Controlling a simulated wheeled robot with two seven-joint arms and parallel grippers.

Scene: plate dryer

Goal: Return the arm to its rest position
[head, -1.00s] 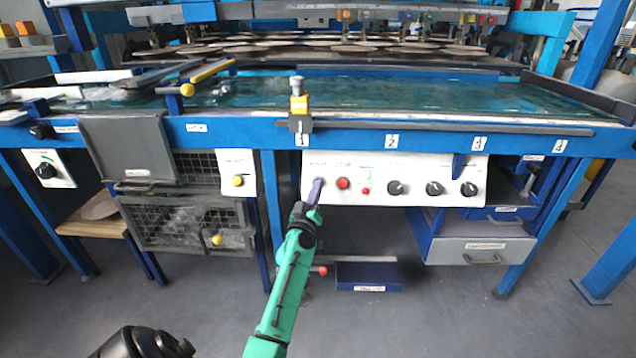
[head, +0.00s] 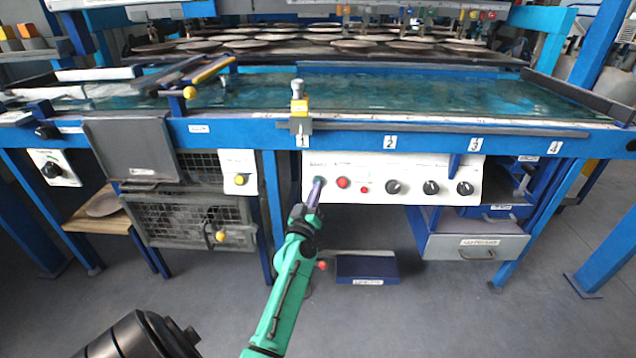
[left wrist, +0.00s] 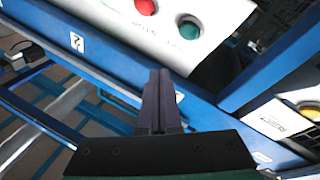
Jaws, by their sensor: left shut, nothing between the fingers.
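My left gripper (head: 316,191) is at the end of the green arm, with its purple fingers pointing up at the left part of the white control panel (head: 411,170). In the left wrist view its fingers (left wrist: 160,90) are shut together and empty. The fingertips look apart from the green button (left wrist: 189,29) and the red button (left wrist: 145,6), which show beyond them. In the head view the fingertips overlap the panel near the green button. My right gripper is not in view.
The blue machine frame (head: 350,130) runs across the view above the panel. A grey drawer (head: 477,246) is at the right and wire mesh cages (head: 185,221) at the left. A blue pedal box (head: 367,267) stands on the floor. The floor in front is clear.

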